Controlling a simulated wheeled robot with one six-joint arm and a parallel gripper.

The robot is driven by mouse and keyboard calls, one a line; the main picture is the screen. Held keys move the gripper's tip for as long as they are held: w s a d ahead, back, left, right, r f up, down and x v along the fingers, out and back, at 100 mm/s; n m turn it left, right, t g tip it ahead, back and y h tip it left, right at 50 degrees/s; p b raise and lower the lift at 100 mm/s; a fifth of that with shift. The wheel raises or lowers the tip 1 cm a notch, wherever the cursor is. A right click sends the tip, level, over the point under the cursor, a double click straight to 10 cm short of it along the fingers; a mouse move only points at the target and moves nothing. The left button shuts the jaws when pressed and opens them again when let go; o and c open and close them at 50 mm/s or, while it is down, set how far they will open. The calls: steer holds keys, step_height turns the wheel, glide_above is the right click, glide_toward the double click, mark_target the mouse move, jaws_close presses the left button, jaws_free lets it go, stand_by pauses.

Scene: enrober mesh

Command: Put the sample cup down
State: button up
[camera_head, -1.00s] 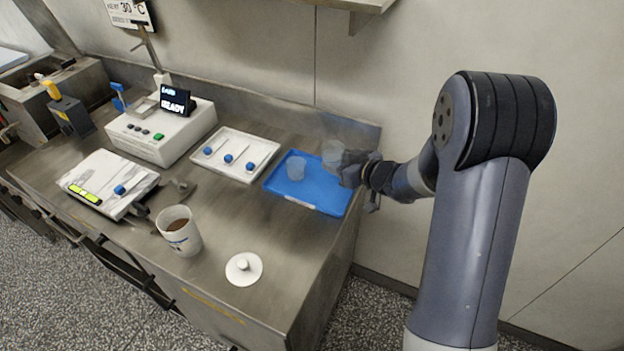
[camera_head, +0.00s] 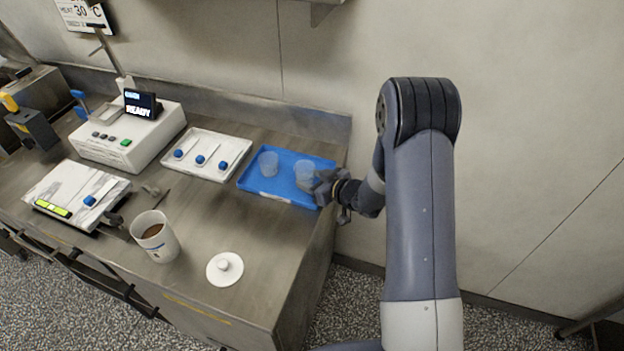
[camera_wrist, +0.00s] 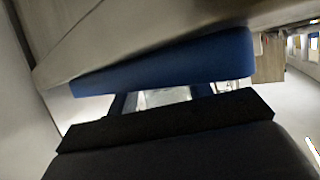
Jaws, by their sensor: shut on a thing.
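A translucent sample cup (camera_head: 306,173) is upright at the right part of the blue tray (camera_head: 262,189). My gripper (camera_head: 317,182) reaches it from the right and is shut on it. Whether the cup's base touches the tray floor I cannot tell. A second translucent cup (camera_head: 268,163) stands in the tray to its left, apart from it. In the wrist view the blue tray (camera_wrist: 165,72) lies across the picture beyond my gripper (camera_wrist: 165,97), and a pale, see-through patch shows between the dark fingers.
A mug of brown stuff (camera_head: 154,238), a white lid (camera_head: 225,268), a scale-like board (camera_head: 70,195) and a white device (camera_head: 128,140) stand on the steel bench. The wall is close behind.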

steer(key=shift+f, duration=0.15)
steer(key=o, duration=1)
steer(key=shift+r, duration=0.25)
steer(key=b+v, duration=0.1)
steer(key=v, duration=1.1)
